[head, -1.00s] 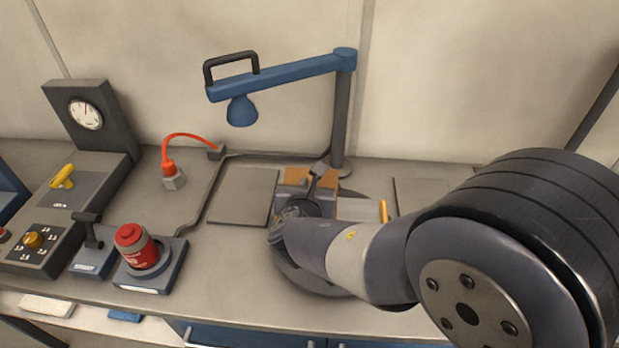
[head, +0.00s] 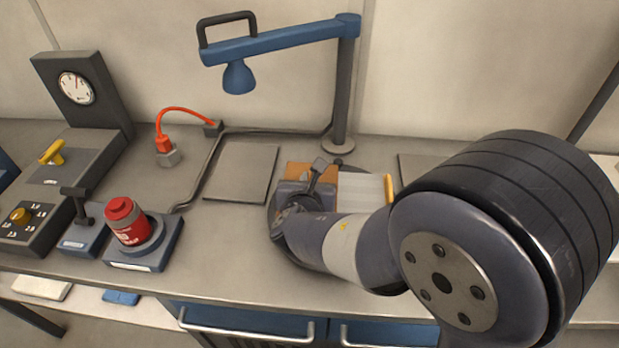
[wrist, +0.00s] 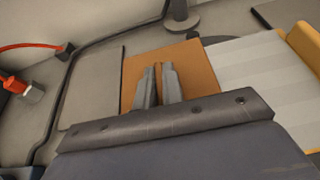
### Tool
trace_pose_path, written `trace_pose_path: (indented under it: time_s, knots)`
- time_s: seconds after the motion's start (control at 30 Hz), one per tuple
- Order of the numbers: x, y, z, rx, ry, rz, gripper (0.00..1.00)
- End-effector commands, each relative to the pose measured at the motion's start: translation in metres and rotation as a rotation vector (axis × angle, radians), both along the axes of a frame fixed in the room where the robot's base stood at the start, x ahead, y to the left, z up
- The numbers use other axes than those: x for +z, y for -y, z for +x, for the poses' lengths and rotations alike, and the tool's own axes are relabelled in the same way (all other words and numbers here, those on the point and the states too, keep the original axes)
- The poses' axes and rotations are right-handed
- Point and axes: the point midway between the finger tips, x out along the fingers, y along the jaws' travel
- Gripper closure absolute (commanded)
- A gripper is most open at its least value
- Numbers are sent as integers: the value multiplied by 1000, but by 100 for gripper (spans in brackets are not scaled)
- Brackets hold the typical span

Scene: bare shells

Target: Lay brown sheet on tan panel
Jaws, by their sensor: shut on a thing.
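The brown sheet (wrist: 200,68) is flat and orange-brown; it also shows in the head view (head: 297,170), just right of a flat greyish-tan panel (head: 240,172). My gripper (wrist: 157,80) is over the brown sheet, its two fingers close together and shut on it; the grip itself is partly hidden. The greyish-tan panel also shows left of the sheet in the wrist view (wrist: 92,88). A similar flat panel (head: 422,167) lies farther right, partly behind my arm. I cannot tell which one the task names. My wrist hides the sheet's near part.
A pale striped plate (wrist: 255,75) with a yellow-orange bar (wrist: 303,45) lies right of the sheet. The blue lamp's post (head: 344,90) stands behind. A black cable (head: 205,175) runs left of the greyish-tan panel. A red canister (head: 127,222) stands at the front left.

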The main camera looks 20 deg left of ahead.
Motion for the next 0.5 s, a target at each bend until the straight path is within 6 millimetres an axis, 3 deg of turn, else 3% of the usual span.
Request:
trace_pose_path:
  time_s: [0.1,0.13,0.2,0.43,0.5]
  knots:
    - [0,0,0,0,0,0,100]
    - [1,0,0,0,0,0,91]
    - [1,0,0,0,0,0,85]
    - [1,0,0,0,0,0,66]
    - [1,0,0,0,0,0,66]
